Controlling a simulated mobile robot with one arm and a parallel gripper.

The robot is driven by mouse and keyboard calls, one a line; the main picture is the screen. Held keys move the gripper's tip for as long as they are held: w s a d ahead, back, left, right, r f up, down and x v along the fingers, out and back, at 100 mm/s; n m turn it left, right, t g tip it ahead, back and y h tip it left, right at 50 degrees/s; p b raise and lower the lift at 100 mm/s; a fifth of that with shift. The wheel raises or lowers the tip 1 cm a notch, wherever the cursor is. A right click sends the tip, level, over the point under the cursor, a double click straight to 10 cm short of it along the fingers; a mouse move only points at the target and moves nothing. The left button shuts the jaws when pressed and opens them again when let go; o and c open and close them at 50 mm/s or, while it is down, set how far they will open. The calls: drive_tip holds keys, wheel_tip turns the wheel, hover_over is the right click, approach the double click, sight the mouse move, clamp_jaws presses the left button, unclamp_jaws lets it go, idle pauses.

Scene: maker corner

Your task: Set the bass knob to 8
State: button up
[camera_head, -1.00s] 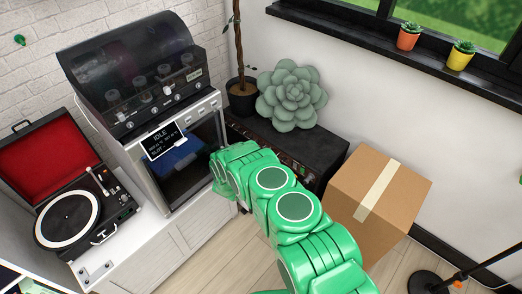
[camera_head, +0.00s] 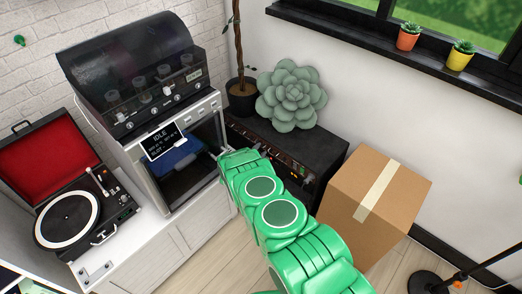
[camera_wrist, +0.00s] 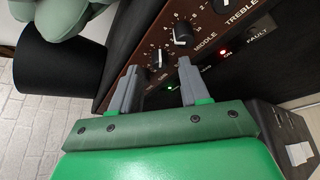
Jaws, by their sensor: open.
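The black amplifier (camera_head: 315,148) stands right of the printer, with a brown knob panel along its front top edge. In the wrist view the panel (camera_wrist: 210,22) shows close up, with the middle knob (camera_wrist: 183,33) and treble knob (camera_wrist: 222,4) beside their labels. A further dial with printed figures lies below the middle knob, between my fingertips.
A grey-green succulent (camera_head: 291,95) and a potted trunk (camera_head: 241,98) stand at the amplifier's back. A cardboard box (camera_head: 375,200) is close on its right. The printer (camera_head: 172,160) and record player (camera_head: 75,205) are left. A red light (camera_wrist: 222,52) glows near the fault label.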

drive_tip(key=shift+w+d+f, duration=0.15)
drive_tip(key=shift+w+d, duration=0.2)
drive_tip(key=shift+w, duration=0.2)
clamp_jaws()
